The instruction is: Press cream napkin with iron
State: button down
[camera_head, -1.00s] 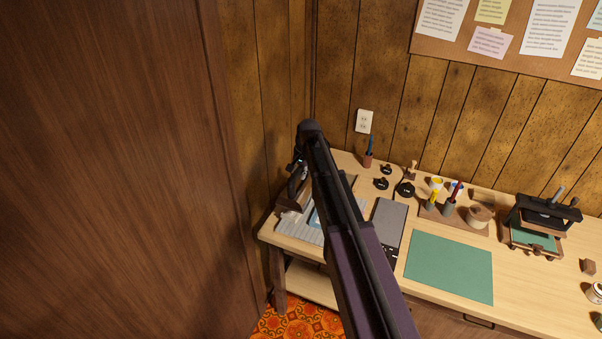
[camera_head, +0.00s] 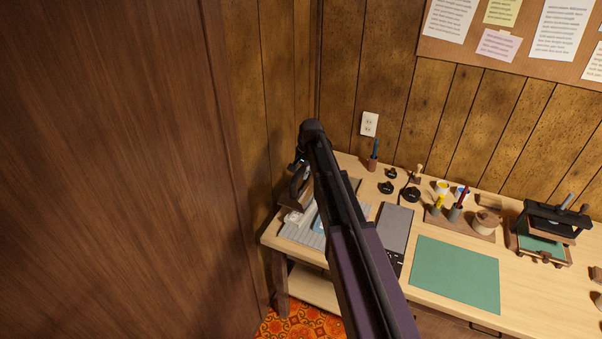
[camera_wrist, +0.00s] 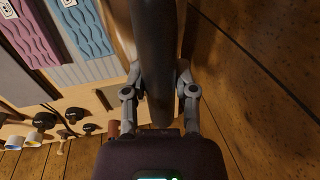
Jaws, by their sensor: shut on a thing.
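My gripper (camera_wrist: 160,82) is shut on a thick dark bar (camera_wrist: 154,35) in the wrist view; it looks like the handle of the iron. In the head view, a dark handle with a brown body (camera_head: 296,190), likely the iron, shows at my arm's far end, over the desk's left end. My arm hides part of it, and I cannot tell whether it touches what is below. A small pale patch (camera_head: 292,216) lies just below it on a grey ribbed board (camera_head: 308,233). It may be the cream napkin, but I cannot tell.
A blue wavy piece (camera_wrist: 83,28) and a pink one (camera_wrist: 35,38) lie near the board. A grey slab (camera_head: 397,226), green mat (camera_head: 455,274), pen holder (camera_head: 373,163) and black knobs (camera_head: 411,194) are right of my arm. A tall brown panel (camera_head: 110,170) stands close on the left.

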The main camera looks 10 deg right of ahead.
aim_at(303, 183)
jog(key=shift+w+d+f+m+b, duration=0.15)
jog(key=shift+w+f+m+b, duration=0.1)
jog(key=shift+f+m+b, duration=0.2)
jog(key=shift+f, duration=0.2)
jog(key=shift+f+b, duration=2.85)
jog(key=shift+b, duration=0.05)
jog(key=shift+f, duration=0.2)
jog(key=shift+s+f+b, duration=0.1)
jog(key=shift+f+b, duration=0.15)
jog(key=shift+b, duration=0.3)
dwell(3.7)
